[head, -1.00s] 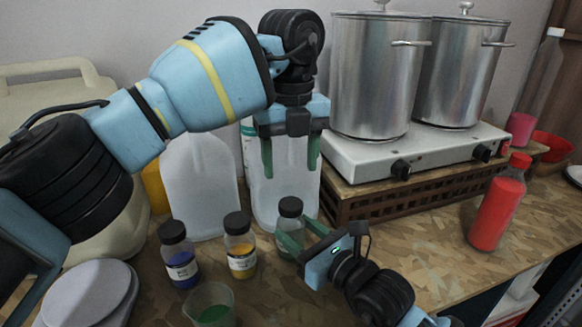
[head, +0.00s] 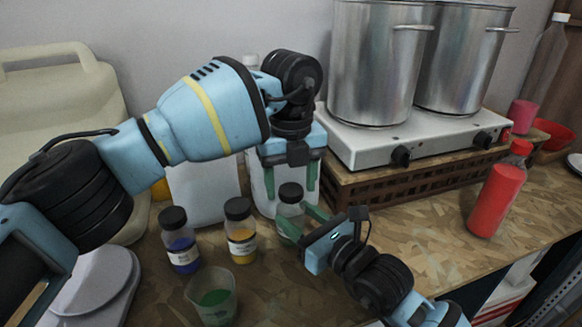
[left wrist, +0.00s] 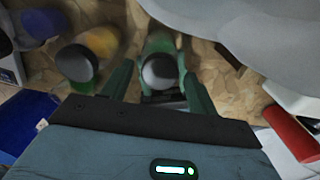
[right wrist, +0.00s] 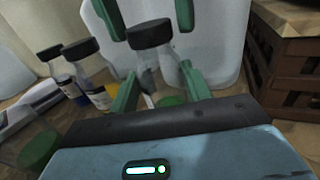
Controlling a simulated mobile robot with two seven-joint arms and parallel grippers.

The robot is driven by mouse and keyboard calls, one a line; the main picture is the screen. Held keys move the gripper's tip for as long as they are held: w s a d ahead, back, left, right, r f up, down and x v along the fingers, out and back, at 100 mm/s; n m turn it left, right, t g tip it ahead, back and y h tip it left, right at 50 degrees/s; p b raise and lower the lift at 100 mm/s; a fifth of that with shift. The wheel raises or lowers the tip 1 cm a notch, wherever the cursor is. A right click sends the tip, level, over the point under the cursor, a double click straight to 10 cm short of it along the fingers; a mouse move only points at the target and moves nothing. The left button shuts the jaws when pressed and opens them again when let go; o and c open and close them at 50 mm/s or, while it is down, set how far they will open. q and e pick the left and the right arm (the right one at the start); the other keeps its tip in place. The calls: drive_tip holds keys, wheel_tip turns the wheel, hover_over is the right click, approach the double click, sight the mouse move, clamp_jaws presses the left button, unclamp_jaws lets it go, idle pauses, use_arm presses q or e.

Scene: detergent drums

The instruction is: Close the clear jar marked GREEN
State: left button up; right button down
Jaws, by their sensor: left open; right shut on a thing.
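The clear jar (head: 290,220) stands upright on the bench with a black cap (head: 291,192) on its mouth. I cannot see whether the cap is tight. My right gripper (head: 296,222) is shut around the jar's body below the cap; the right wrist view shows the jar (right wrist: 149,78) between its fingers, with green low down. My left gripper (head: 291,188) points down from above, open, one finger on each side of the cap. The left wrist view shows the cap (left wrist: 160,71) between the fingers, with gaps. The jar's label is not readable.
Jars with blue (head: 181,245) and yellow (head: 240,236) contents, both black-capped, stand just left. A beaker of green (head: 212,300) is in front. A large white container (head: 262,190) stands close behind. A hotplate with pots (head: 400,150) and a red bottle (head: 497,195) are right.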

use_arm(q)
drive_tip(key=shift+f, duration=0.15)
drive_tip(key=c, duration=1)
drive_tip(key=shift+m, duration=1.6)
drive_tip(key=o, duration=1.1)
drive_tip(key=shift+c, duration=0.2)
drive_tip(key=shift+r, duration=2.25)
